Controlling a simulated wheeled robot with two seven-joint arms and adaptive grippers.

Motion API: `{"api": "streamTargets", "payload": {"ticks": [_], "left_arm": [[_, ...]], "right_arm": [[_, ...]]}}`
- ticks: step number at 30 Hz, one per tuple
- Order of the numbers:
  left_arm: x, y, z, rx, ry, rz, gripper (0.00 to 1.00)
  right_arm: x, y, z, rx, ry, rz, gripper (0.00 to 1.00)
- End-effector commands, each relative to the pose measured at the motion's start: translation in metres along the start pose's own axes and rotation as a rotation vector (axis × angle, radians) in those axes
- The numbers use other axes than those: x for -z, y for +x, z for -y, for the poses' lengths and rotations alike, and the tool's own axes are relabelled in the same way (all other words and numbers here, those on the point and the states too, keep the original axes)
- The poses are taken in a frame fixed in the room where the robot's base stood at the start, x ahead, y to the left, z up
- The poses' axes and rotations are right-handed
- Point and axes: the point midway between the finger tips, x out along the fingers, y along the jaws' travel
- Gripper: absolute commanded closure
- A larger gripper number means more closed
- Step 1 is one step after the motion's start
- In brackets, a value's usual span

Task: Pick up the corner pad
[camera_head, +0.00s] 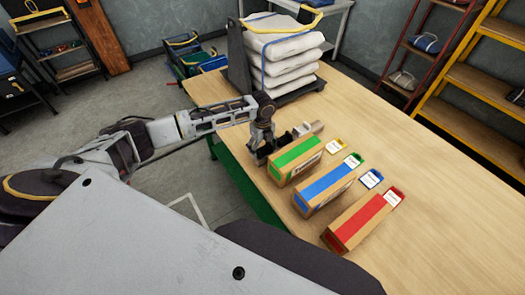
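My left gripper (264,146) reaches down at the table's left edge, just left of the green-striped box (296,160). Its dark fingers are small and overlap dark shapes, so I cannot tell whether they are open or shut. A small grey and tan item (309,129) lies just right of the gripper, behind the green-striped box. I cannot tell whether it is the corner pad or whether the gripper touches it. No other thing is clearly a corner pad. My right gripper is not in view.
Blue-striped (325,189) and red-striped (357,222) boxes stand in a row on the wooden table (440,215), with small coloured cards beside them. A dark carrier with stacked white sacks (285,48) stands at the back. The table's right side is clear.

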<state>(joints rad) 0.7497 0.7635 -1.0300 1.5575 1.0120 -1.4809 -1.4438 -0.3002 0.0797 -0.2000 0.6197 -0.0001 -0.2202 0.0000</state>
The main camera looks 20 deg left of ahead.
Motion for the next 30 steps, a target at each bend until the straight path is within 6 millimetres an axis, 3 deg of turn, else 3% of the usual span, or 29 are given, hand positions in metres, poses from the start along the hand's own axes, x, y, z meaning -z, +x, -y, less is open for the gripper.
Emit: {"api": "streamTargets", "payload": {"ticks": [1, 6, 19, 30], "left_arm": [[0.000, 0.000, 0.000, 0.000, 0.000, 0.000, 0.36], [0.000, 0.000, 0.000, 0.000, 0.000, 0.000, 0.58], [0.000, -0.007, 0.001, 0.002, 0.000, 0.000, 0.58], [-0.001, -0.053, 0.001, 0.003, 0.000, 0.001, 0.58]], "right_arm": [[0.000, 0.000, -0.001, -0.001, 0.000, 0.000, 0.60], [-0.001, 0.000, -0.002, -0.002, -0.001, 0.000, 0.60], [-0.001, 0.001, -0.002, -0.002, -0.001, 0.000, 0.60], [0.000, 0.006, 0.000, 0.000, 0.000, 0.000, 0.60]]}}
